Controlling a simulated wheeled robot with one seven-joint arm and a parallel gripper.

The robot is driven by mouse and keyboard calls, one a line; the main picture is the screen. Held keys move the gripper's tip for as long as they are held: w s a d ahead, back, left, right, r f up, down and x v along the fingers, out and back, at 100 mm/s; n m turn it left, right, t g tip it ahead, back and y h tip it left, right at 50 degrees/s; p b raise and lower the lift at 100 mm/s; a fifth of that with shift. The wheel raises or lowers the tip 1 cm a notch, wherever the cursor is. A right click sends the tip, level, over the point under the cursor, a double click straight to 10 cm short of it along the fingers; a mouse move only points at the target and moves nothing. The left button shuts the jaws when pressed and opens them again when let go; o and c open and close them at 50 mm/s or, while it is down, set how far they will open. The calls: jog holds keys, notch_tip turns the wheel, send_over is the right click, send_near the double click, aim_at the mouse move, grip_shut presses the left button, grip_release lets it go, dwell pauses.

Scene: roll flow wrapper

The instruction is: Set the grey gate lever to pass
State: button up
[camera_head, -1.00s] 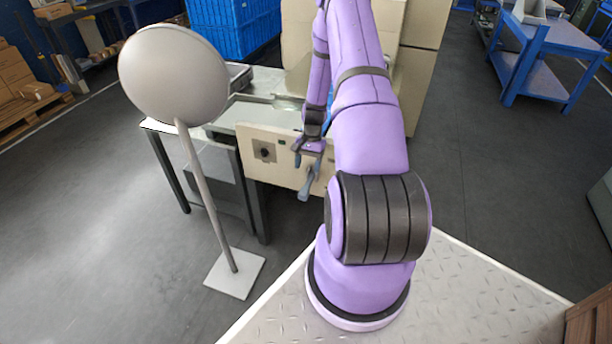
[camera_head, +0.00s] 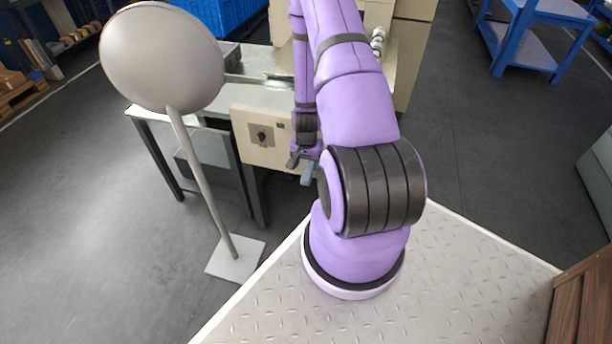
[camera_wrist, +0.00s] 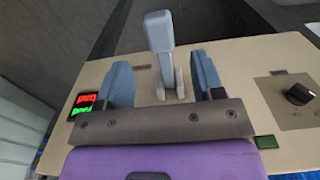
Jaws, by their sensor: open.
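The grey gate lever (camera_wrist: 159,32) shows in the wrist view, with a broad block-like handle and a narrower shaft running to a slotted mount on the beige panel (camera_wrist: 230,58). My gripper (camera_wrist: 162,66) is open, with one blue-grey finger on each side of the lever. A gap shows between the lever and each finger, and no contact is visible. In the head view my gripper (camera_head: 302,158) is at the right part of the panel's front (camera_head: 248,157). There my arm and gripper hide much of the panel, and I cannot clearly tell lever from finger.
The panel carries a black knob (camera_wrist: 300,94), a green button (camera_wrist: 265,142) and a small red and green display (camera_wrist: 84,104). A round grey disc on a stand (camera_head: 162,58) is left of my arm. Blue tables (camera_head: 535,38) stand far right, with open floor between.

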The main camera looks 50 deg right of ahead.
aim_at(306, 175)
jog(key=shift+f, duration=3.45)
jog(key=shift+c, duration=0.3)
grip_shut()
